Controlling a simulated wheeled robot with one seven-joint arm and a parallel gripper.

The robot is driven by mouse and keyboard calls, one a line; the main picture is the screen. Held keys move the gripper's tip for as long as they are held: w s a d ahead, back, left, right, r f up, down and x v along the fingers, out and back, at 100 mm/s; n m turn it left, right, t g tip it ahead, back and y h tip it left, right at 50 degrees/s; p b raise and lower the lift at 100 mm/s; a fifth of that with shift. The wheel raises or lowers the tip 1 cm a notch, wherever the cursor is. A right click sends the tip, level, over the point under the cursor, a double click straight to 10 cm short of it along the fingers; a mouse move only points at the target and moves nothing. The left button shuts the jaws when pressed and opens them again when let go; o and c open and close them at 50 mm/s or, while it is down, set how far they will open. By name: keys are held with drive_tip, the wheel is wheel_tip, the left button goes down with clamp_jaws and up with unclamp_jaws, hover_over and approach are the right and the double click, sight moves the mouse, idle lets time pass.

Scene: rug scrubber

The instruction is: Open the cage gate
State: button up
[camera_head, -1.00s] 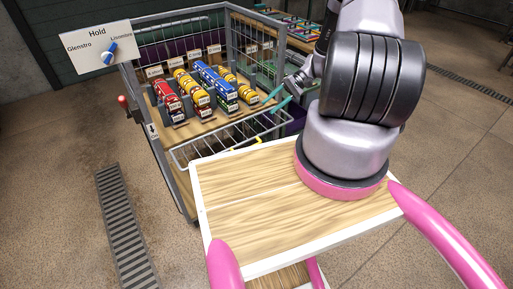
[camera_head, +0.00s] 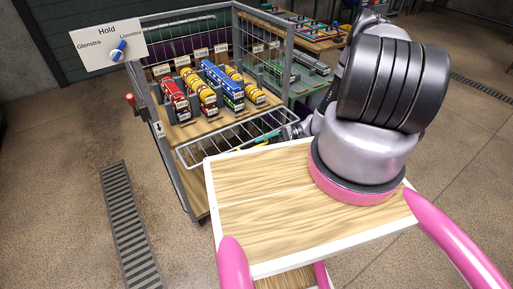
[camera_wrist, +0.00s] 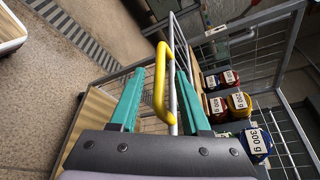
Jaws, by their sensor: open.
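The cage (camera_head: 236,70) is a grey metal frame with mesh walls. Its white wire gate (camera_head: 190,157) is a low, slanting panel at the cage front. A yellow handle (camera_wrist: 160,88) on the gate shows large in the wrist view; in the head view little of it is visible beside the wooden top. My gripper (camera_wrist: 159,78) has green fingers. They are open, one on each side of the yellow handle. I cannot tell whether either finger touches it. In the head view my gripper is mostly hidden behind the table edge and my arm.
Several labelled red, yellow and blue weights (camera_head: 222,83) stand on the cage's wooden shelf. A sign with a blue knob (camera_head: 118,50) and a red-topped lever (camera_head: 131,99) are at the cage's left. A floor grate (camera_head: 128,225) lies left, with clear floor around it.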

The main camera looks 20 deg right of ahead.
sight(260, 145)
drive_tip(key=shift+x, duration=1.6)
drive_tip(key=shift+c, duration=0.4)
clamp_jaws()
drive_tip(key=shift+r, duration=0.1)
